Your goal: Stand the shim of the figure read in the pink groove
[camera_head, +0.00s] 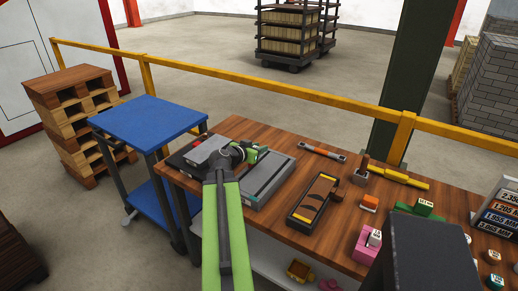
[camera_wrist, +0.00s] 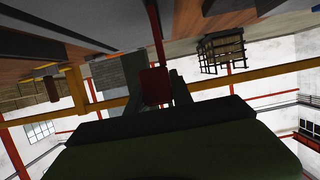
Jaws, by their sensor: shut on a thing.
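My gripper (camera_head: 246,152) is over the grey flat device (camera_head: 268,180) at the left end of the bench. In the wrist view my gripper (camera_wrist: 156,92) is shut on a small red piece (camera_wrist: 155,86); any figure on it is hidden. The pink block (camera_head: 366,246) stands near the bench's front, far to the right of my gripper. A small piece with a white marked face (camera_head: 375,237) shows at its top; I cannot tell whether it sits in the groove. A board (camera_head: 496,213) at the right edge carries several MM figures, partly cut off.
On the wooden bench (camera_head: 285,140) are a dark tray (camera_head: 313,202), an orange-and-white block (camera_head: 369,202), a green block (camera_head: 423,208), a yellow tool (camera_head: 400,178) and small labelled pieces at right. A blue-topped cart (camera_head: 148,122) stands left. A yellow rail (camera_head: 270,80) runs behind.

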